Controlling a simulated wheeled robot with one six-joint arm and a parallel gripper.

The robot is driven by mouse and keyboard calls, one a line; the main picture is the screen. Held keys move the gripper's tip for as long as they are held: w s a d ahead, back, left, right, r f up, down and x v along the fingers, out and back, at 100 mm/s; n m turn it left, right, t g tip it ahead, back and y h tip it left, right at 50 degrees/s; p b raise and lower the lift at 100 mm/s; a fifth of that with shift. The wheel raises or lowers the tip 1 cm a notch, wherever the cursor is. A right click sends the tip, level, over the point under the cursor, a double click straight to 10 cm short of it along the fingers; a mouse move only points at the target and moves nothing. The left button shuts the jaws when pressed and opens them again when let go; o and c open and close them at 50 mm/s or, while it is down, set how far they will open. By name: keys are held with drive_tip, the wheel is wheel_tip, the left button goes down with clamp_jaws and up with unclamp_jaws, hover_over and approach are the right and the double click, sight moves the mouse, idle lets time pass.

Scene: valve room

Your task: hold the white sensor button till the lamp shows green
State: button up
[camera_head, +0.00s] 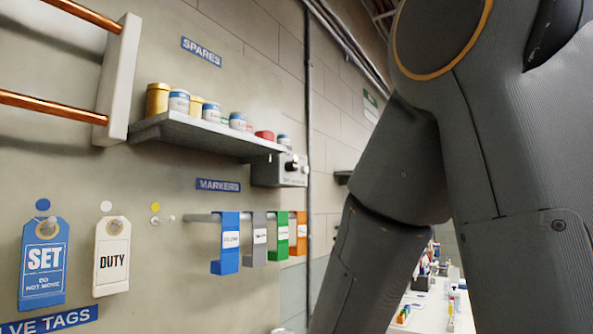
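I cannot make out the white sensor button or a lit lamp in this view. My gripper is out of the picture. My arm's dark links fill the right side and hide much of what lies behind them.
A wall shelf (205,137) holds several small jars. Below it, a rail (201,218) carries blue, grey, green and orange markers. A cluttered white bench (432,312) stands behind my arm.

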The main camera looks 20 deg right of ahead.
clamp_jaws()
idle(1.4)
